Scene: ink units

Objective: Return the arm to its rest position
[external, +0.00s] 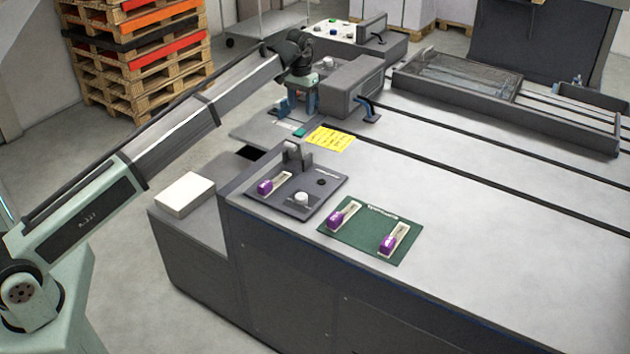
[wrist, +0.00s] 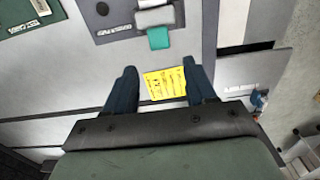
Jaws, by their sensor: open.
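My gripper (external: 303,103) hangs over the left far part of the machine top, at the end of my outstretched arm. In the wrist view its two dark fingers (wrist: 161,88) are apart, with nothing between them but a yellow label on the surface below. Purple-ended ink units sit in pale slots: one on the dark panel (external: 322,201) at the left, its purple end (external: 265,187) toward the edge, and two on the green panel (external: 358,246), with purple ends left (external: 337,220) and right (external: 389,244). My gripper is clear of all of them.
The yellow label (external: 331,138) lies flat near my gripper. A grey box-like unit (external: 352,85) stands right beside it, with a blue lever (external: 368,110). A raised grey lever (external: 293,152) stands on the dark panel. Stacked pallets (external: 140,60) are behind.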

